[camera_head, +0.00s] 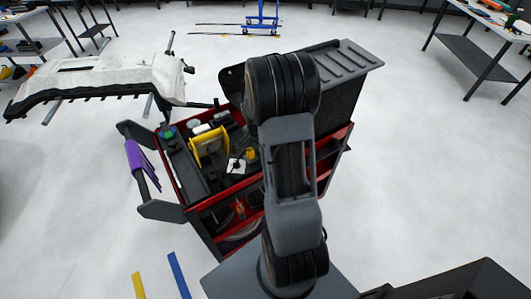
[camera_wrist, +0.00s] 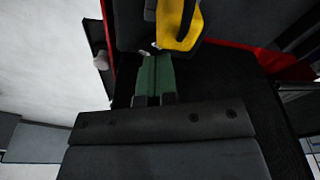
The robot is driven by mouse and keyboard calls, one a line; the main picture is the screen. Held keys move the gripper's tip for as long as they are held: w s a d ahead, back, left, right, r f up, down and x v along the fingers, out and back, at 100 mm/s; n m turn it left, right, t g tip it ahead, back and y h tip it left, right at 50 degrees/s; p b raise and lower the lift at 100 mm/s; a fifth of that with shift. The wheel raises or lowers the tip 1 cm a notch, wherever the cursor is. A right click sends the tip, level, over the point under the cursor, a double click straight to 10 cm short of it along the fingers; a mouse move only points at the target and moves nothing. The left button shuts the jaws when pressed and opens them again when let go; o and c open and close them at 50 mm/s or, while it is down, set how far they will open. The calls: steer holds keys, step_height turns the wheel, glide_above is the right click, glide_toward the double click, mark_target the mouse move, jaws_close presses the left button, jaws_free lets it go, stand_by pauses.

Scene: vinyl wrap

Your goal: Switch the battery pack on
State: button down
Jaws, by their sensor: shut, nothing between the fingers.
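My gripper (camera_wrist: 154,58) shows in the wrist view as two green fingers pressed together, shut and empty. Its tips are close to a yellow curved part (camera_wrist: 178,25) with a dark gap in it; I cannot tell whether they touch. I cannot make out the battery pack or its switch for sure. The open red and black tool cart (camera_head: 233,188) holds a yellow frame-like item (camera_head: 208,146), a small green and blue item (camera_head: 168,132) and a white item (camera_head: 236,166).
The cart's dark ribbed lid (camera_head: 345,65) stands raised at its right. Purple sheets (camera_head: 140,160) hang on its left side. A white car bumper (camera_head: 95,80) on a stand is at the left. Workbenches stand at the edges. Pale floor is clear at the right.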

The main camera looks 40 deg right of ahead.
steer(key=shift+f+b, duration=1.15)
steer(key=shift+f, duration=0.1)
stand_by(0.7)
steer(key=shift+r, duration=0.15)
steer(key=shift+r+p, duration=2.25)
steer(key=shift+r, duration=1.15)
